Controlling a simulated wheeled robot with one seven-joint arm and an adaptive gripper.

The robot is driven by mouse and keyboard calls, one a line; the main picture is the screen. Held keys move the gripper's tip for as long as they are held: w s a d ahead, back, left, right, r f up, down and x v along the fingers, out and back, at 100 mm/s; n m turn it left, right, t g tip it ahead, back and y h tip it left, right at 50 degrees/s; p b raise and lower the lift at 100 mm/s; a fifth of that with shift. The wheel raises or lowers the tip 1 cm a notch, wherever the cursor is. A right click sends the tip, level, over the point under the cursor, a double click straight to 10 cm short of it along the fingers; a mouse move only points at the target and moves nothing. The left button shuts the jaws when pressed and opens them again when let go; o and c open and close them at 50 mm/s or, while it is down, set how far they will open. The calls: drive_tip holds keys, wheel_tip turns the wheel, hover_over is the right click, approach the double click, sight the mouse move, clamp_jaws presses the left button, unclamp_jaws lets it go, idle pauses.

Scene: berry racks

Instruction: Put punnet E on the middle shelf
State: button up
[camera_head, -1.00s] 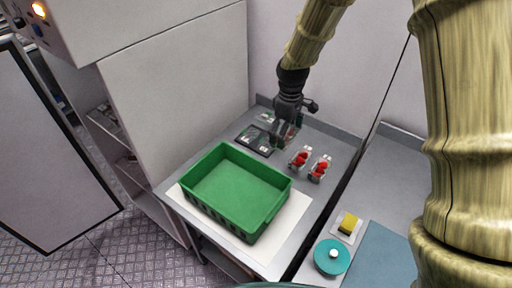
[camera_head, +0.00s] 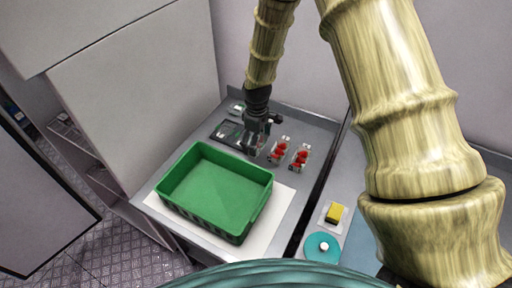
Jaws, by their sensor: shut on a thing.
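My gripper (camera_head: 257,122) is over the back of the grey worktop, shut on a small, mostly clear punnet (camera_head: 251,146) that the fingers partly hide. Its label is too small to read, so I cannot tell whether it is punnet E. Two clear punnets with red berries (camera_head: 280,150) (camera_head: 300,157) stand to the right of my gripper, apart from it. Shelves (camera_head: 103,179) show edge-on in the open side of a pale cabinet at the left; I cannot tell which is the middle one.
A green crate (camera_head: 262,207), empty, stands on a white sheet in front of my gripper. A dark tray (camera_head: 221,133) lies behind it. Patterned floor lies clear at the lower left.

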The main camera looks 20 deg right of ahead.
drive_tip(key=shift+s, duration=0.4)
drive_tip(key=f, duration=0.2)
drive_tip(key=f+p, duration=0.1)
drive_tip(key=shift+w, duration=0.25)
drive_tip(key=shift+s+f, duration=0.1)
drive_tip(key=shift+f, duration=0.35)
drive_tip(key=shift+f, duration=0.15)
drive_tip(key=o, duration=0.8)
drive_tip(key=shift+r, duration=0.25)
